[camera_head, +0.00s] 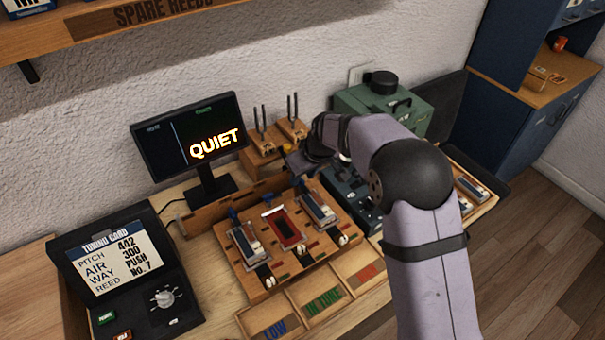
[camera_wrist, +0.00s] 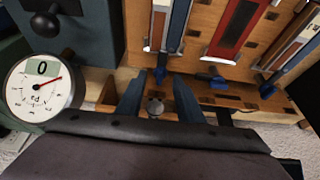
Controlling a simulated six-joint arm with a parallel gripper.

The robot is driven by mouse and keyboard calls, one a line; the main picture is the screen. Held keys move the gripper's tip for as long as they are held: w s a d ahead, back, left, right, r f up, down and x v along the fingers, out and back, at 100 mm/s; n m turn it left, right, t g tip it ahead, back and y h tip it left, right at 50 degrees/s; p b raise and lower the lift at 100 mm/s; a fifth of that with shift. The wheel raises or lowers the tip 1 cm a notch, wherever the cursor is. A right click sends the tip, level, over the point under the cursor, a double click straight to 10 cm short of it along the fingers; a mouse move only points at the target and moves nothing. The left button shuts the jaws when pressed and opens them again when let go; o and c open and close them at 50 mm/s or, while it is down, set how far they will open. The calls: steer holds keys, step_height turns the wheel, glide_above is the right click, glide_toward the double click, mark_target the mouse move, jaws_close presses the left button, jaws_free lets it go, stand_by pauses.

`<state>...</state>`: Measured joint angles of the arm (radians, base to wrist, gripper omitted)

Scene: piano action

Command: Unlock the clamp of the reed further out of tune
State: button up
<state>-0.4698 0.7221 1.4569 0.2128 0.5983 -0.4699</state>
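A wooden reed board (camera_head: 262,272) holds a left reed (camera_head: 244,243), a red middle slot (camera_head: 286,229) and a right reed (camera_head: 318,209). Blue clamps stand at their back ends: left (camera_head: 233,215), middle (camera_head: 268,200) and right (camera_head: 300,184). In the wrist view the order is reversed, with the right reed's clamp (camera_wrist: 160,73) at left, then the middle clamp (camera_wrist: 212,80) and left clamp (camera_wrist: 267,90). My gripper (camera_wrist: 158,86) is open, its fingers apart behind the right reed's clamp. Contact cannot be told. The monitor (camera_head: 190,135) reads QUIET.
A pressure dial (camera_wrist: 40,88) reads near 0 beside a blue-grey box (camera_wrist: 92,45). A tuning card box (camera_head: 125,265) lists pitch 442, air 300, PUSH and reed No. 7. Labelled trays (camera_head: 310,300) lie in front of the board. A green machine (camera_head: 385,103) stands behind my arm.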

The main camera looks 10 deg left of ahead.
steer(key=shift+w+a+f, duration=0.1)
steer(key=shift+a+f, duration=0.05)
steer(key=shift+f, duration=0.3)
jaws_close()
